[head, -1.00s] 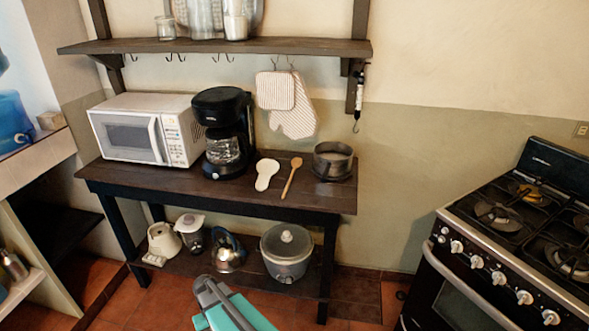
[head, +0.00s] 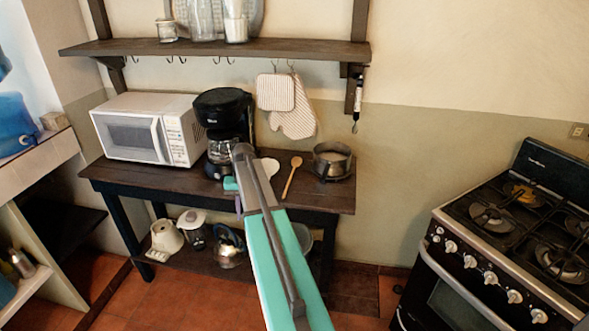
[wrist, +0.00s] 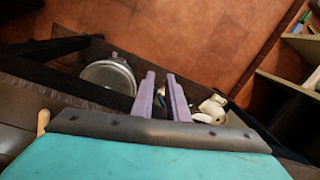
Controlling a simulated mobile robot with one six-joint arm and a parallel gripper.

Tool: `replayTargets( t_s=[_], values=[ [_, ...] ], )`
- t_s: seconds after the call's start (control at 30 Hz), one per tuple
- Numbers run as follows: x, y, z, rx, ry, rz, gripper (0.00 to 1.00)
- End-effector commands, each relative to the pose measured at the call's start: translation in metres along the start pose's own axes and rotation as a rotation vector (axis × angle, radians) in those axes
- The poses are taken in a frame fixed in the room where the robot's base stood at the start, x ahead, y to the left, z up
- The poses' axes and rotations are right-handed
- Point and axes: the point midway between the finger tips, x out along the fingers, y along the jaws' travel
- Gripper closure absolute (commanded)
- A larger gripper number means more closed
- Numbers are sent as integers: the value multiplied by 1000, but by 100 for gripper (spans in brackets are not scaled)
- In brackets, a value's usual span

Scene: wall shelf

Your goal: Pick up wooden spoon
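The wooden spoon (head: 291,176) lies on the dark table top, its bowl toward the wall and its handle toward the front edge. In the wrist view a small part of it, a light wooden end (wrist: 43,121), shows at the left behind my arm. My gripper (wrist: 161,78) has two purple fingers with a gap between them and nothing held. In the head view my gripper (head: 238,204) is at the table's front, left of the spoon, mostly hidden by my arm.
A white spoon rest (head: 271,166), partly hidden, lies left of the spoon. A metal pot (head: 331,161) stands to its right. The coffee maker (head: 222,125) and microwave (head: 146,128) stand left. Oven mitts (head: 292,118) hang above. A lower shelf holds several appliances.

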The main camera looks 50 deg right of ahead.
Motion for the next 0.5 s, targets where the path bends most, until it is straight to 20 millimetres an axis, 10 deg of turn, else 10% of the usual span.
replayTargets(
  t_s=[0.2, 0.5],
  values=[
    [-98, 70, -66, 139, 46, -30, 86],
    [-189, 161, -105, 291, 69, -58, 86]
  ],
)
